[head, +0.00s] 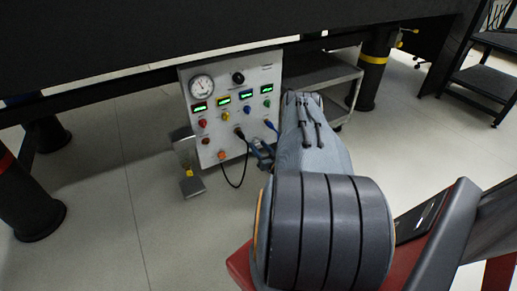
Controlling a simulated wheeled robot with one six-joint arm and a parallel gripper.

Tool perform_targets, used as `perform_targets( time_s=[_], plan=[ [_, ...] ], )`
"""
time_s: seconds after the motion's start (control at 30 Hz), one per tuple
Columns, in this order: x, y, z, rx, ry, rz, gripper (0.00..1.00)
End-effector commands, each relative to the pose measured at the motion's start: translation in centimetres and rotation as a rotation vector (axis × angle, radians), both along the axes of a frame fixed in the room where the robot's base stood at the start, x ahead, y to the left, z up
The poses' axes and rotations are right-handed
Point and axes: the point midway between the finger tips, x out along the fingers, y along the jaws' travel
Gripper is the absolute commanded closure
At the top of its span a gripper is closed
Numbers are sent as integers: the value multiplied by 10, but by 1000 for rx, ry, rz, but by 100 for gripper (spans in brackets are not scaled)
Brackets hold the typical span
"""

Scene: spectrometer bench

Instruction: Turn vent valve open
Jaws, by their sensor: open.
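A white control panel (214,138) hangs under the dark bench. It carries a round gauge (202,86), a black knob (238,78), several green-lit displays and several small coloured knobs. None of the labels can be read, so I cannot tell which fitting is the vent valve. My gripper (261,154) is in front of the panel's lower right part, close to the cable plugs. It is open, and I see nothing held in it. My arm hides the area right of the panel, and whether the fingers touch anything is too small to tell.
A black cable (244,172) loops below the panel, and a blue cable (271,125) is plugged in at its right. A small metal bracket with a yellow part (189,174) stands left of it. The dark bench (160,35) overhangs above.

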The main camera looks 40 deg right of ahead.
Motion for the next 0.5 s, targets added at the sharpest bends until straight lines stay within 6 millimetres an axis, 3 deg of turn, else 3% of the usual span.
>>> perform_targets(
  time_s=[0.23,0.5],
  plan=[
    [1,0,0,0,0,0,55],
    [1,0,0,0,1,0,96]
  ],
)
